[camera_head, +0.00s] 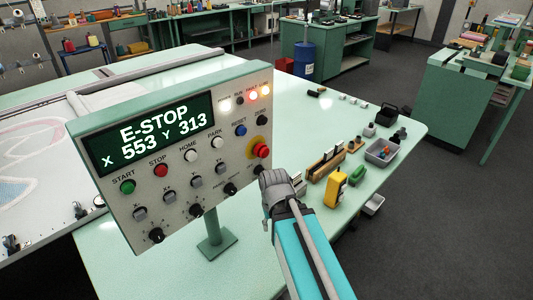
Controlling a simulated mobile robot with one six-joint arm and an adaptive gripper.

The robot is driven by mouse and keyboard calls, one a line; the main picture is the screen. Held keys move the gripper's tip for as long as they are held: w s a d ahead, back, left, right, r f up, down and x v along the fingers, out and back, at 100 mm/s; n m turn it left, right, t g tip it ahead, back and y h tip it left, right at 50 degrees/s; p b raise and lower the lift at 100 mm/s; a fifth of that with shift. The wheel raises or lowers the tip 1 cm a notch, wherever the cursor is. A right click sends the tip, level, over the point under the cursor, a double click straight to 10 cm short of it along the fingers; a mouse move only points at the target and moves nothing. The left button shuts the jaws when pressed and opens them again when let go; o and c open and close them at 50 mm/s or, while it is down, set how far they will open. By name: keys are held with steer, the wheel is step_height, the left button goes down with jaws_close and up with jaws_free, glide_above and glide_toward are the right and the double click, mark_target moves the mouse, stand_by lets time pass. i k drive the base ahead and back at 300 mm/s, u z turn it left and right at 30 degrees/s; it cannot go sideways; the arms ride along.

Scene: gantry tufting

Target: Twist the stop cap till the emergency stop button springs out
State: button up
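The emergency stop button (261,151) is a red cap on a yellow round plate at the right side of the tilted control panel (138,213). The panel's display (155,137) reads E-STOP, X 553, Y 313. The grey end of my arm, with my gripper (272,180), is just below and right of the button, near the panel's lower right corner. The cap looks clear of it. The fingers cannot be made out, so I cannot tell whether they are open. Whether the button is pressed in is too small to tell.
A red STOP button (161,170), a green START button (127,187) and several knobs share the panel. On the pale green table (330,125), a yellow device (335,189), a wooden holder (326,163) and a grey tray (381,152) lie right of my arm.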

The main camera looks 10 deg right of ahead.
mark_target(258, 148)
steer(key=z, duration=0.45)
steer(key=k, duration=1.7)
steer(key=u, duration=0.35)
steer(key=i, duration=1)
steer(key=z, duration=0.1)
